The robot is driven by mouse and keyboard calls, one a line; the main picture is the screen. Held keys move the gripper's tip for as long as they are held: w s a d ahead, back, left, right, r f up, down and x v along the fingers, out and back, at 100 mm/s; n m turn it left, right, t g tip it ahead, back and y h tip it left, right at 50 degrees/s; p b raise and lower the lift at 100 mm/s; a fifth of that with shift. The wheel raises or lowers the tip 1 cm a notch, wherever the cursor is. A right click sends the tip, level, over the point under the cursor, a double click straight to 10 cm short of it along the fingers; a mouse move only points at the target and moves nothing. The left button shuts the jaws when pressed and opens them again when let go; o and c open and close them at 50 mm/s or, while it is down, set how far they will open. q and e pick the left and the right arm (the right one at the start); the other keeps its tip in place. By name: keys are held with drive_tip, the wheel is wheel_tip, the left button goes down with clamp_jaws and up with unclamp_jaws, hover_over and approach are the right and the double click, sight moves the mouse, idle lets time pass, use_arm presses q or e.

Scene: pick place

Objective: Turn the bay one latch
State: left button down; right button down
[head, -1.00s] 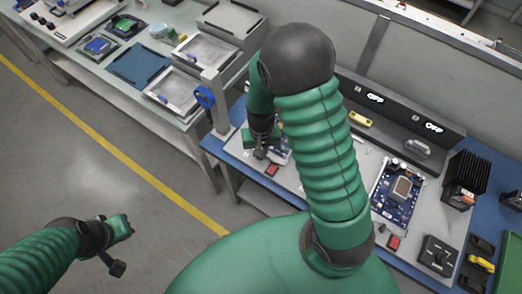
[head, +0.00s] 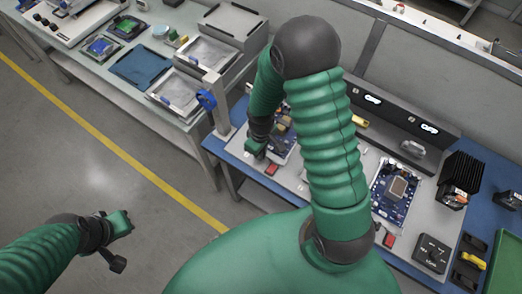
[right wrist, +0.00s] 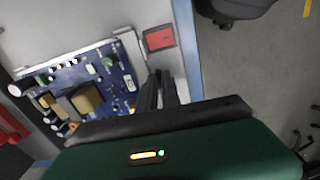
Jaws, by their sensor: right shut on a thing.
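The bay one board (head: 284,122), a blue circuit board, lies at the left of the workbench, partly hidden by my right arm. It also shows in the right wrist view (right wrist: 114,78). My right gripper (head: 256,150) is low at the board's left front corner. In the right wrist view its dark fingers (right wrist: 160,88) are close together beside the board's edge, next to a pale bracket (right wrist: 129,46). It is shut on a small part there, apparently the latch, which the fingers hide. My left gripper (head: 120,243) hangs over the floor, away from the bench; its jaw opening is unclear.
A red square (head: 271,169) lies just in front of the gripper, also in the right wrist view (right wrist: 159,39). A back panel (head: 395,115) carries two lit signs.

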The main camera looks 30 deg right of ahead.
drive_tip(key=shift+w+n, duration=0.15)
drive_tip(key=shift+n, duration=0.15)
idle(0.4)
drive_tip(key=c, duration=1.5)
unclamp_jaws()
drive_tip(key=shift+c, duration=0.2)
wheel_tip(320, 180, up, 17)
drive_tip(key=p, duration=0.1)
drive_tip(key=shift+p, duration=0.3)
drive_tip(key=shift+f, duration=0.1)
